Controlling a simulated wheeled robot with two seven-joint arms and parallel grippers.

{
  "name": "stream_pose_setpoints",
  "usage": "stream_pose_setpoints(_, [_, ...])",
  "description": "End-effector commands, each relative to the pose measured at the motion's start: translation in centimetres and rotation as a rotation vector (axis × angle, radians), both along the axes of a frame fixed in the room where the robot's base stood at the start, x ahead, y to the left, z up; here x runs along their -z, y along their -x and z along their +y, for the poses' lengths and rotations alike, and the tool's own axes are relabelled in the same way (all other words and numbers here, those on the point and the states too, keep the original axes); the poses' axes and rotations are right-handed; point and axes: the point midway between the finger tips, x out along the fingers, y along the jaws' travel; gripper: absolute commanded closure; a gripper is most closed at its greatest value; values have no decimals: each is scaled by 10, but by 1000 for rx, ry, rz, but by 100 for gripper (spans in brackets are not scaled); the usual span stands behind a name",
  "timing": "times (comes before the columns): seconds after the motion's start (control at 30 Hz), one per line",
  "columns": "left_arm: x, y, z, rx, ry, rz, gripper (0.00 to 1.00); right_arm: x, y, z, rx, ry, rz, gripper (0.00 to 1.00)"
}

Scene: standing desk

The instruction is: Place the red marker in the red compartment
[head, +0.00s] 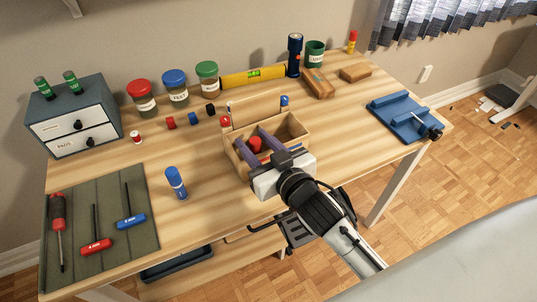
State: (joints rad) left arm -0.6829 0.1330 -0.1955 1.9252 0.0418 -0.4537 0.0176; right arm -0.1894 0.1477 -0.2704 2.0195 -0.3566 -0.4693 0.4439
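The wooden box (299,127) with compartments stands at the middle of the desk. A small red patch marks its left side (225,121) and a blue one shows at its back (284,101). My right gripper (251,141) reaches into the box from the front right, with its two purple fingers apart. A round red end, seemingly of the red marker (255,144), shows between the fingers. I cannot tell if they touch it. Its lower part is hidden. My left gripper is out of view.
A green mat (145,230) with a screwdriver and hex keys lies front left. A drawer unit (74,115) and lidded jars (175,88) stand behind. Small red, blue and black caps (193,118) lie left of the box.

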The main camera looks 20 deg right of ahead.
Motion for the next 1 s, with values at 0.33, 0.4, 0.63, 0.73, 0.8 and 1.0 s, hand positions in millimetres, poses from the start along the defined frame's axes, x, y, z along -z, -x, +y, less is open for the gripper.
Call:
stream_pose_setpoints(0.33, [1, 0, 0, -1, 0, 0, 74, -12, 67, -8, 0, 1, 2, 62])
stream_pose_setpoints(0.4, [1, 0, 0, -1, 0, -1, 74, -14, 73, -9, 1, 2, 2, 62])
stream_pose_setpoints(0.63, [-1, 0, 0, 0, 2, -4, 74, -16, 81, -10, 1, 2, 0, 62])
stream_pose_setpoints(0.73, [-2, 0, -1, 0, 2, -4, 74, -17, 80, -10, 1, 2, 0, 62])
stream_pose_setpoints(0.8, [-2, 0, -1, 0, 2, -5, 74, -16, 80, -9, 1, 2, 0, 62])
stream_pose_setpoints(1.0, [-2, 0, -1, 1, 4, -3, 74, -16, 80, -9, 1, 1, 0, 62])
